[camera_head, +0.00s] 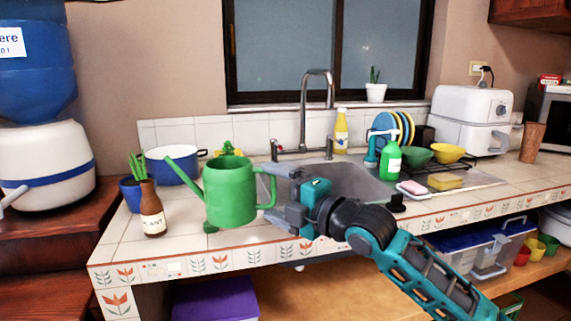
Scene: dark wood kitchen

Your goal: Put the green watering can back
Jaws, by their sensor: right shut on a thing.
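The green watering can (230,192) is upright over the front left part of the tiled counter, its spout pointing left. My right gripper (273,192) comes in from the lower right and is shut on the can's handle at its right side. The exact finger contact is partly hidden by the can and the gripper's own body. I cannot tell for sure whether the can's base touches the counter. My left gripper is not in view.
A brown bottle labelled plant (151,212) and a small potted plant (132,192) stand close left of the can. A blue pot (172,166) is behind the spout. The sink (350,183) lies behind my right arm. Some bare tile (185,242) shows near the front edge.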

